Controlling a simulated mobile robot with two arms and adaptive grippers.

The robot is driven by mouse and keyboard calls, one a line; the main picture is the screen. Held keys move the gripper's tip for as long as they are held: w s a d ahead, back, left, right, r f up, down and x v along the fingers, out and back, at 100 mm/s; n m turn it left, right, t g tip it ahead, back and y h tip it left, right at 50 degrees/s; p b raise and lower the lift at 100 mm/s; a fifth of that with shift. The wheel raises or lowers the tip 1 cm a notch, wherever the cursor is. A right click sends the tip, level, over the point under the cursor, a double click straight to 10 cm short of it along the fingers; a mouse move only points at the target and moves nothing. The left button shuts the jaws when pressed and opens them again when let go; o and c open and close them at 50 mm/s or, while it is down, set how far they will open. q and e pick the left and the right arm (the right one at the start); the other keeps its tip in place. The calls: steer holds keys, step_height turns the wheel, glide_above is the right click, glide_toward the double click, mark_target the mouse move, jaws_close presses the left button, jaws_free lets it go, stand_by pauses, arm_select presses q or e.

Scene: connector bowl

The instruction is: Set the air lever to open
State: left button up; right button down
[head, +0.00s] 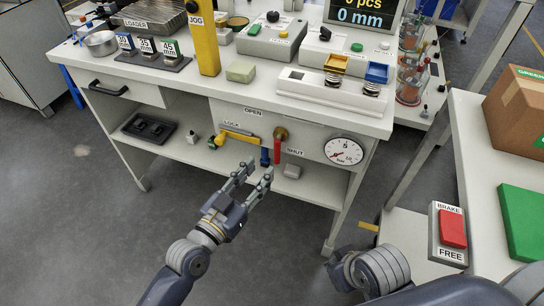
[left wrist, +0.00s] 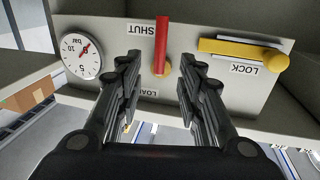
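The red air lever (head: 278,152) hangs straight down from a brass valve (head: 281,133) on the front panel of the bench, beside the SHUT label (head: 295,152). The OPEN label (head: 253,112) is up and left of the valve. In the left wrist view, which is upside down, the red lever (left wrist: 162,42) points up next to SHUT. My left gripper (head: 257,173) is open and empty, in front of the panel just below and left of the lever. In the left wrist view its fingers (left wrist: 160,72) stand either side of the valve's line, apart from the lever.
A round gauge (head: 344,150) is to the right. The bench top (head: 330,116) overhangs the panel. A shelf (head: 310,188) lies below. The floor in front is clear.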

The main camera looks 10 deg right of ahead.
mark_target(275, 152)
arm_select(q)
steer(key=b+x, duration=0.1)
steer(key=x, duration=0.6)
steer(key=shift+w+d+f, duration=0.1)
steer(key=shift+w+d, duration=0.1)
jaws_close()
